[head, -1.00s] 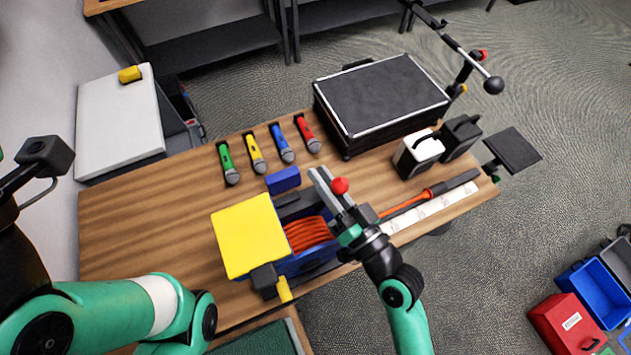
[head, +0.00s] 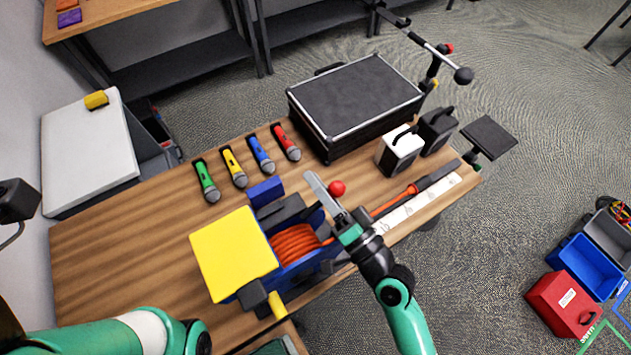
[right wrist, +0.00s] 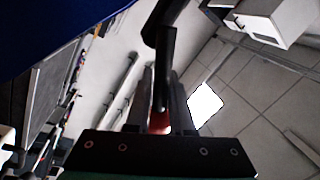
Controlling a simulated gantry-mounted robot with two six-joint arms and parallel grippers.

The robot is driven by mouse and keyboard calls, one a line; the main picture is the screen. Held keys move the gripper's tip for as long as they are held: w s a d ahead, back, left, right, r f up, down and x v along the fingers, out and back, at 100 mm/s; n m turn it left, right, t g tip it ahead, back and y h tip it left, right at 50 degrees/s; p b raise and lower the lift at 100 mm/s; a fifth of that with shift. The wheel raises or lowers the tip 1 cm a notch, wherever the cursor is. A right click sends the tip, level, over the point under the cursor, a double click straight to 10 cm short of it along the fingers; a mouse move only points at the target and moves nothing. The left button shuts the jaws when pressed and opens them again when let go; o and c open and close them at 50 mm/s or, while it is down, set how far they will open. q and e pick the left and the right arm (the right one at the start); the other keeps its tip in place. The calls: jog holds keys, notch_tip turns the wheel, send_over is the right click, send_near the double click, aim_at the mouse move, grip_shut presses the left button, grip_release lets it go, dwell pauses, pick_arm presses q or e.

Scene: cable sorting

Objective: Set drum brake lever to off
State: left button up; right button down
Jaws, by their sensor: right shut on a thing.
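The drum brake lever has a red ball knob (head: 337,188) at the right side of the blue cable drum (head: 285,272). My right gripper (head: 318,187) stands over the drum's right end, with the knob just beside its fingers. In the right wrist view the black lever (right wrist: 165,42) runs down between the fingers. Part of the red knob (right wrist: 159,122) shows there too. The gripper (right wrist: 160,105) is shut on the lever. The lever's pivot and any off marking are hidden. My left arm shows at lower left, but its gripper is out of view.
The drum has a yellow side panel (head: 233,255) and orange cable (head: 296,243). Several microphones (head: 233,167) lie behind it, left of a black case (head: 355,100). The table's left part is clear.

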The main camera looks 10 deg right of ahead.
jog(key=shift+d, duration=0.1)
jog(key=c, duration=0.8)
grip_release()
jog(key=b+v, duration=0.2)
jog(key=v, duration=0.9)
jog(key=shift+s+d+b, duration=0.2)
jog(key=shift+s+b, duration=0.05)
jog(key=shift+b, duration=0.15)
